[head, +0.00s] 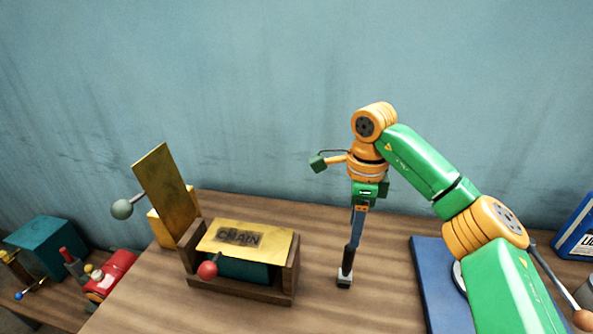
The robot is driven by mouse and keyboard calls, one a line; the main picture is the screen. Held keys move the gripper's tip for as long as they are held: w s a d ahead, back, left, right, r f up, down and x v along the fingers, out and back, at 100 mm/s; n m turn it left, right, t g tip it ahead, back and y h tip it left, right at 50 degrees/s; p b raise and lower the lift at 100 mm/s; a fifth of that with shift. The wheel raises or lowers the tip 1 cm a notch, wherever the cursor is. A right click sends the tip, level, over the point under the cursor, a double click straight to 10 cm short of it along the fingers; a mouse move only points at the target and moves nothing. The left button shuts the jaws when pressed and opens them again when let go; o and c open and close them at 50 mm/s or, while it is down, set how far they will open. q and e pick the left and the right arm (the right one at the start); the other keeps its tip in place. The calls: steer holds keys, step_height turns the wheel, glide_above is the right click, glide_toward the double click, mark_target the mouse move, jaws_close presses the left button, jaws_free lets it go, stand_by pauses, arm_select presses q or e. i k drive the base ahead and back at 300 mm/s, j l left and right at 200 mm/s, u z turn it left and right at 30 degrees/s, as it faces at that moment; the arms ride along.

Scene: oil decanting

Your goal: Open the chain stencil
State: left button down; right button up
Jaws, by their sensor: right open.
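The chain stencil (262,239) is a yellow plate marked CHAIN. It lies nearly flat across the top of a wooden holder (238,294), over a teal block (243,270). A red ball knob (207,270) sits at its front left corner. A second yellow plate (167,188) stands tilted up at the holder's left, with a grey-green ball knob (122,208) on its left side. My right gripper (345,281) points down, open and empty, to the right of the holder and apart from it. My left gripper is not in view.
A blue mat (428,275) lies at the right, partly behind my right arm. A blue container (577,232) stands at the right edge. A red toy engine (112,272) and a teal box (45,245) are at the far left.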

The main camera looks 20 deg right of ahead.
mark_target(268, 243)
steer(key=k, duration=1.5)
